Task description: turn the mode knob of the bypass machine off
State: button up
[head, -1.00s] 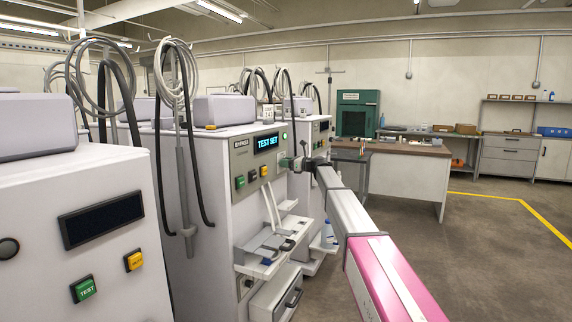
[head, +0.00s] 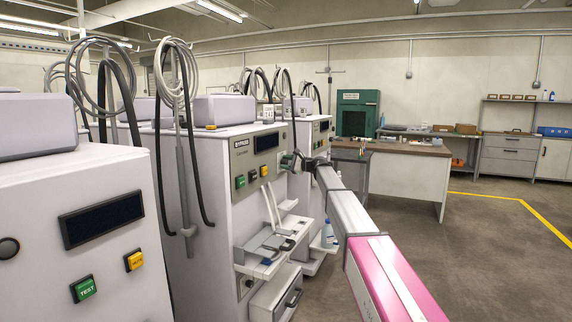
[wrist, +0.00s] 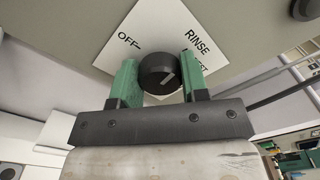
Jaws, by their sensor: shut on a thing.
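The bypass machine (head: 215,185) stands left of centre in the head view, with its name plate (head: 241,144) and a dark display (head: 266,142) on the front. My gripper (head: 288,160) is at the right edge of its front panel, and the mode knob is hidden there. In the wrist view the round black mode knob (wrist: 157,72) with a white line sits between the green fingers of my gripper (wrist: 158,66), which is shut on it. The white dial plate (wrist: 150,30) behind reads OFF, RINSE and a partly covered TEST. I cannot tell exactly which mark the line meets.
Green and yellow buttons (head: 246,178) are left of my gripper. A shelf with a grey clamp (head: 265,243) juts out below. Another machine (head: 80,220) stands close at the left. A desk (head: 405,175) stands behind, and the floor at the right is clear.

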jog(key=n, duration=0.4)
jog(key=shift+n, duration=0.3)
jog(key=n, duration=0.3)
jog(key=shift+s+f+n, duration=0.1)
jog(key=shift+n, duration=0.3)
jog(key=n, duration=0.4)
jog(key=shift+f+n, duration=0.1)
jog(key=shift+n, duration=1.6)
jog(key=o, duration=0.9)
jog(key=shift+o, duration=0.2)
